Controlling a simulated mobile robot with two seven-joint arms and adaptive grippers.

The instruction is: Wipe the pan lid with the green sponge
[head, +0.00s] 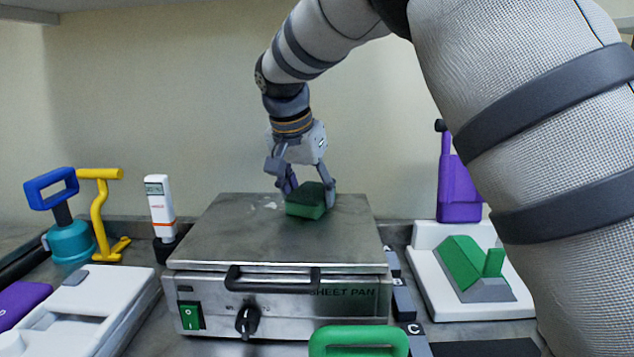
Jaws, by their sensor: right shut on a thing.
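The pan lid (230,235) is the flat metal top of the sheet pan appliance in the middle of the head view. It is closed, with a dark handle (272,279) along its front edge. Pale marks (268,205) show on the lid just left of the sponge. The green sponge (305,208) has a darker top and is at the lid's back right, low on its surface. My right gripper (308,192) reaches down from above and is shut on the sponge, one finger on each side. My left gripper is not in view.
A teal and blue tool (70,240), a yellow stand (101,220) and a white bottle (159,205) stand at the left. A purple container (459,190) and a white base with a green block (462,260) stand at the right. A green handle (358,340) is in front.

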